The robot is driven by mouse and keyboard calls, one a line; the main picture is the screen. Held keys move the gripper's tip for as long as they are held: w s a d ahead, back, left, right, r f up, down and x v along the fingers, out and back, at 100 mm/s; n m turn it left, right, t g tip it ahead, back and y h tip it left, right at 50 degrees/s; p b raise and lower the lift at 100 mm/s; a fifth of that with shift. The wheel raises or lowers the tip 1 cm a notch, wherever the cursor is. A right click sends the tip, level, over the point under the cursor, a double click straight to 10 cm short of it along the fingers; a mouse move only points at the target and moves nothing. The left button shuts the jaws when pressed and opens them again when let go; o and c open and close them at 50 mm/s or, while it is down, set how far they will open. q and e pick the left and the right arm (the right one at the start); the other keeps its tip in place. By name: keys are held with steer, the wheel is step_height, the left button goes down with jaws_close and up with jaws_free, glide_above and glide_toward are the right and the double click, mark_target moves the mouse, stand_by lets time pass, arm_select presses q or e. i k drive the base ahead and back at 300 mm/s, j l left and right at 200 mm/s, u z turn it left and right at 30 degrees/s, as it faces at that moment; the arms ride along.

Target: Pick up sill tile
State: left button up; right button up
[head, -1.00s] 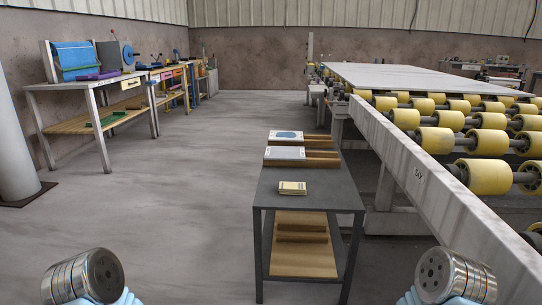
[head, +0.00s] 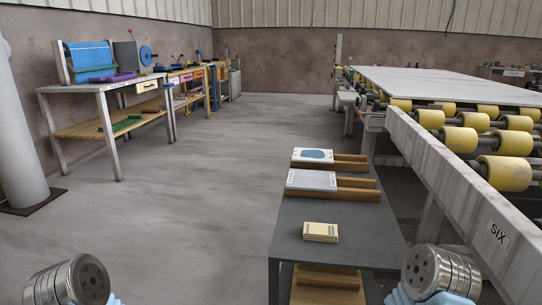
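On the dark grey table (head: 285,232), two flat pieces lie on wooden supports. The nearer is a plain light grey tile (head: 312,180) with small lettering on its left edge. The farther is a white piece (head: 300,156) with a blue rounded patch. A small cream stack (head: 320,232) lies flat near the front of the table. The lettering is too small to read, so I cannot tell which is the sill tile. Only the metal ends of my two arms show at the bottom corners, apart from the table items. My gripper fingers are not visible.
A roller conveyor (head: 450,170) with yellow rollers and a large white slab (head: 440,84) runs along the right, close to the table. Wooden pieces (head: 325,285) sit beneath the tabletop. A workbench (head: 100,87) and a pillar (head: 20,150) stand left. Floor between is clear.

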mark_target(299, 155)
steer(key=i+j+u, duration=0.25)
steer(key=i+u, duration=0.15)
steer(key=i, duration=0.15)
steer(key=i+u, duration=0.4)
steer(key=i, duration=0.15)
steer(key=i+z, duration=0.1)
steer(key=i, duration=0.4)
steer(key=i+j+z, duration=0.1)
steer(key=i, duration=0.35)
steer(key=i+j+z, duration=0.1)
steer(key=i, duration=0.4)
steer(key=i+j, duration=0.25)
steer(key=i, duration=0.25)
steer(key=i+j+z, duration=0.15)
steer(key=i, duration=0.3)
